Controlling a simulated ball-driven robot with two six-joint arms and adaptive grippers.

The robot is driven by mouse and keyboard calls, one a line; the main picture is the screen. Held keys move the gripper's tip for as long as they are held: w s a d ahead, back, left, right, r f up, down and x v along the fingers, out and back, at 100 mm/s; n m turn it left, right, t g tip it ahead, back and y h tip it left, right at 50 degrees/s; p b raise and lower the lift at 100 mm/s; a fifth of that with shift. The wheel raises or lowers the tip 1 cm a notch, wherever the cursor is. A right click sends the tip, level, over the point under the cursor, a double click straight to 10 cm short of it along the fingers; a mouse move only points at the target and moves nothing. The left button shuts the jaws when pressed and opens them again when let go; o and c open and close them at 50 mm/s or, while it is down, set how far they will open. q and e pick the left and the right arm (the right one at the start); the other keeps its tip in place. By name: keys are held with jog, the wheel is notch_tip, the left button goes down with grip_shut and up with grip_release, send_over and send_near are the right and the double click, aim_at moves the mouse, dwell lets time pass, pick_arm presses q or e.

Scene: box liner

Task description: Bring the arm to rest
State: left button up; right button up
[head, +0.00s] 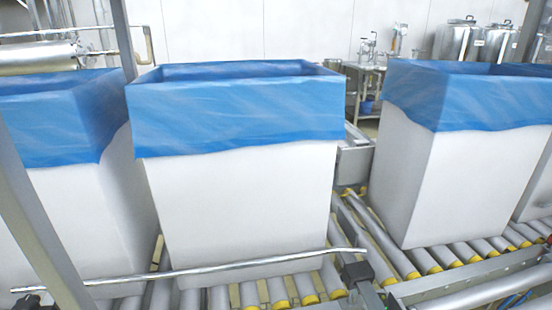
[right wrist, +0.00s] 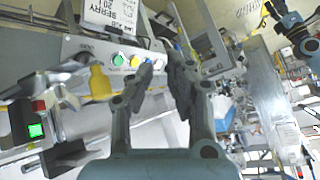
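My right gripper (right wrist: 162,75) shows in the right wrist view with its two dark finger pads apart. The gap between the pads is narrow and I see nothing held in it. Behind the fingers is a grey control panel (right wrist: 90,48) with green, yellow and blue-white buttons; the distance to it is unclear. Neither gripper shows in the head view. A blue-grey jointed part at the right edge of the right wrist view looks like part of my other arm, but no left fingers can be made out.
In the head view, a white box with a blue liner (head: 235,200) stands on the roller conveyor (head: 380,240). Similar lined boxes stand left (head: 75,210) and right (head: 450,180). A metal rail (head: 200,272) crosses in front. A green-lit button (right wrist: 36,130) is at left in the wrist view.

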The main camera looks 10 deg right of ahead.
notch_tip(320, 180, down, 6)
jog(key=s+a+m+t+b, duration=0.1)
jog(key=a+m+t+b, duration=0.15)
jog(key=m+t, duration=0.2)
jog(key=s+d+f+m+t+h+b, duration=0.1)
jog(key=s+d+f+m+h, duration=0.25)
jog(key=f, duration=0.25)
jog(key=s+d+f+m+t+h+b, duration=0.1)
jog(key=s+d+f+m+h, duration=0.3)
jog(key=f, duration=0.3)
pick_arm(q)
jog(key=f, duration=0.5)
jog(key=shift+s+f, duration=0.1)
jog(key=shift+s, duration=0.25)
pick_arm(e)
jog(key=s+d+f+n+g+h, duration=0.1)
jog(key=s+f+g, duration=0.3)
jog(key=s, duration=0.6)
jog(key=s+d+f+g+h, duration=0.1)
jog(key=s+d+f+g, duration=0.1)
jog(key=s, duration=0.8)
jog(key=shift+s+d+f+n+g, duration=0.35)
jog(key=shift+f+n+g, duration=0.05)
jog(key=shift+f+g, duration=0.5)
jog(key=shift+w, duration=0.1)
